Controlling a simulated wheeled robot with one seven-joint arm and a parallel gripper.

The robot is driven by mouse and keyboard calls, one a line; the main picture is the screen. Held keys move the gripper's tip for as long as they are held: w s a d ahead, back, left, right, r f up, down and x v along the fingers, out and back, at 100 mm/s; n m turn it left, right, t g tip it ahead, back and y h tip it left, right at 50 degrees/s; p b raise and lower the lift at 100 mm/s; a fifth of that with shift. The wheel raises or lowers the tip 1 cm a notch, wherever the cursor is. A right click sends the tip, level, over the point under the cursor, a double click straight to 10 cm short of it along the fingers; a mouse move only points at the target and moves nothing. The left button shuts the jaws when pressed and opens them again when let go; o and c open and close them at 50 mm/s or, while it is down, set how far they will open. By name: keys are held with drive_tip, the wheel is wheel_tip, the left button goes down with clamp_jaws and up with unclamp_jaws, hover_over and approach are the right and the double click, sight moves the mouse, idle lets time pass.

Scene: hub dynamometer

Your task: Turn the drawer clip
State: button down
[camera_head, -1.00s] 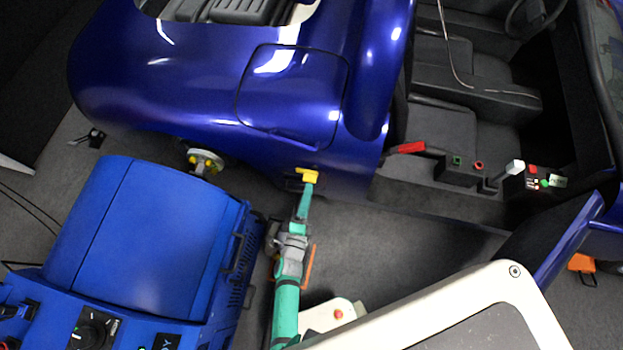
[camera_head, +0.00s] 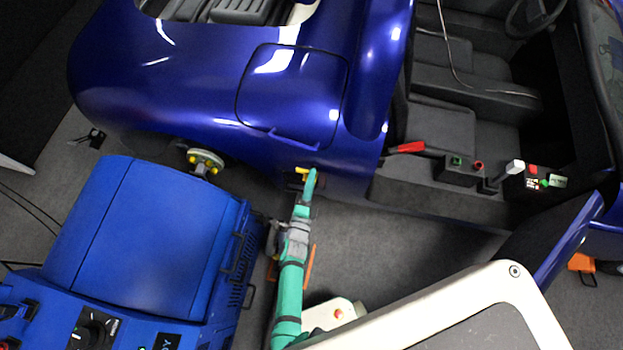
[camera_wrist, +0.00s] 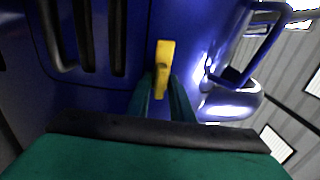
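The drawer clip appears to be the small yellow piece (camera_head: 301,170) low on the blue car body, behind the wheel hub. In the wrist view the yellow clip (camera_wrist: 164,60) stands upright in the picture against a blue panel, its lower end between my two green fingers. My gripper (camera_head: 311,175) is at the clip in the head view and covers its right part. In the wrist view my gripper (camera_wrist: 161,85) has one finger on each side of the clip, very close to it. I cannot tell whether the fingers press on it.
The hub (camera_head: 204,162) with yellow nuts is left of the clip. The open car door (camera_head: 550,235) is at right.

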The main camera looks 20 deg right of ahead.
drive_tip(key=shift+n, duration=0.4)
drive_tip(key=n, duration=0.4)
drive_tip(key=shift+n, duration=0.4)
drive_tip(key=n, duration=1)
drive_tip(key=shift+n, duration=1)
drive_tip(key=c, duration=1.8)
unclamp_jaws()
